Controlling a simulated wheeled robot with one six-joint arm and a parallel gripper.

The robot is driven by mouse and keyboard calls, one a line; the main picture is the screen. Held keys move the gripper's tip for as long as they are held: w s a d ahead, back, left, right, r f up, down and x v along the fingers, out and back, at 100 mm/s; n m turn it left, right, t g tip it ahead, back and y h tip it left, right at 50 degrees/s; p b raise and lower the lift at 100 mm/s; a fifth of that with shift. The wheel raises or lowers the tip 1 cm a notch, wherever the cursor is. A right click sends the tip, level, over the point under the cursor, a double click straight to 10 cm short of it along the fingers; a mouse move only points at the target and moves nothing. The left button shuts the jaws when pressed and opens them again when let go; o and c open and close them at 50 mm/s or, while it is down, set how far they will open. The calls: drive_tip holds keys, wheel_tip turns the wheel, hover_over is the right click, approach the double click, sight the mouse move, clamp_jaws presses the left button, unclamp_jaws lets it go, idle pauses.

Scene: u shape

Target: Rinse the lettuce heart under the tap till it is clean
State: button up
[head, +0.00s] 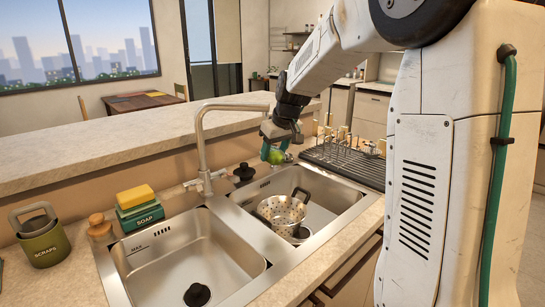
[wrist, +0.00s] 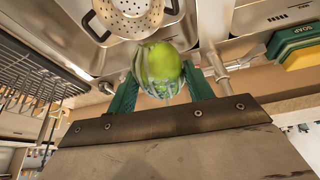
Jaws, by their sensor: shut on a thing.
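My gripper (head: 272,153) is shut on the lettuce heart (head: 276,158), above the back of the right sink basin (head: 325,190). In the wrist view my gripper's green fingers (wrist: 160,78) stand on both sides of the lettuce heart (wrist: 160,62). It is bright green, with greyish, pale streaks on its lower and left side; I cannot tell whether these are dirt. The metal tap (head: 203,145) rises behind the sink, its spout reaching right toward my gripper. No running water shows. The spout's end is close to my gripper and hard to make out.
A speckled colander (head: 281,211) sits in the right basin, below the lettuce heart. The left basin (head: 190,258) holds a black plug (head: 197,295). Soap and sponge (head: 138,205) and a scraps bin (head: 40,238) stand left. A dish rack (head: 345,160) stands right.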

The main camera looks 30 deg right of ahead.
drive_tip(key=shift+d, duration=0.15)
drive_tip(key=shift+s+d, duration=0.2)
drive_tip(key=shift+d, duration=0.2)
drive_tip(key=s+a, duration=0.2)
drive_tip(key=s, duration=0.5)
drive_tip(key=shift+s+a, duration=0.25)
drive_tip(key=shift+a, duration=0.15)
idle(0.4)
idle(1.1)
drive_tip(key=s+a+r, duration=0.1)
drive_tip(key=s+r, duration=0.3)
drive_tip(key=shift+s+a, duration=0.35)
idle(0.9)
